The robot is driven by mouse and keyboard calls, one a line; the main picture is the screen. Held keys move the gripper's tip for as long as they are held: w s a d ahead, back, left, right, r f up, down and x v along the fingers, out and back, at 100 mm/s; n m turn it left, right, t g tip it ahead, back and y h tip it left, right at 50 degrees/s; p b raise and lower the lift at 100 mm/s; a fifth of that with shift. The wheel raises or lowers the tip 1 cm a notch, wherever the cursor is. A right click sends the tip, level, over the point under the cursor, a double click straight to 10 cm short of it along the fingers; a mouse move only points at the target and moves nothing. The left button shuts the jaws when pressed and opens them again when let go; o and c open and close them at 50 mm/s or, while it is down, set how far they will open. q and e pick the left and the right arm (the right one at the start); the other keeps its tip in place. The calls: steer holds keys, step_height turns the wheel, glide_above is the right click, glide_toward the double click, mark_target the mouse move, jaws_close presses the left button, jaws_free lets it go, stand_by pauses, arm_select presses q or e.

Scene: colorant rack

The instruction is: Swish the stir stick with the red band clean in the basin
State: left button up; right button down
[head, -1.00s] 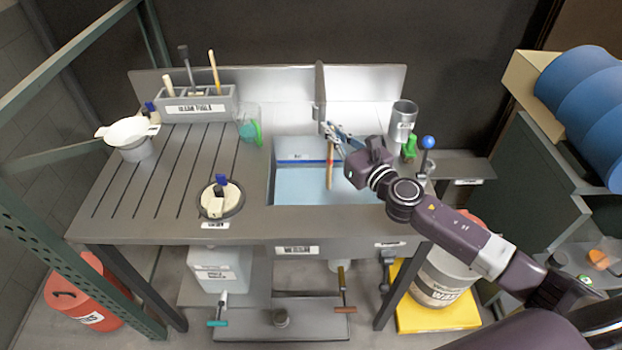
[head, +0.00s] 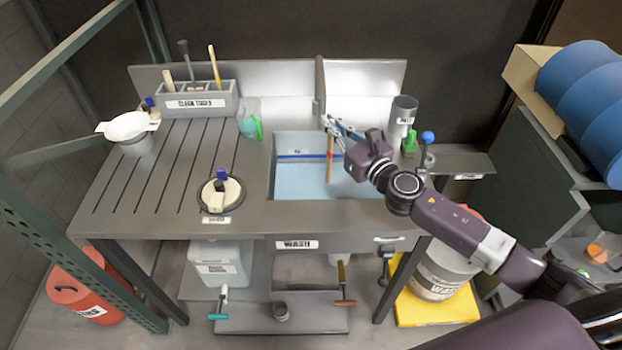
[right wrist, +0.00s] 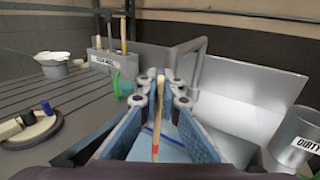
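The stir stick (head: 330,168) is a thin wooden stick with a red band partway along it. My right gripper (head: 334,127) is shut on its upper part and holds it upright over the basin (head: 262,190). In the right wrist view the stick (right wrist: 157,105) stands between the two blue finger pads of the gripper (right wrist: 160,88), with the red band below them. The basin holds light blue liquid (head: 300,178), with a dark blue line along its back wall. I cannot tell whether the stick's lower end is in the liquid. My left gripper is not in view.
A grey tool holder (head: 197,107) stands at the back left of the slotted drainboard. A green-handled jug (head: 250,120) is left of the basin; a metal cup (head: 403,112) and a green object (head: 409,143) are right of it. A faucet (head: 319,85) rises behind the basin.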

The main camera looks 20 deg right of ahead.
step_height(320, 180, up, 12)
steer(key=p, duration=1.1)
steer(key=shift+s+f, duration=0.1)
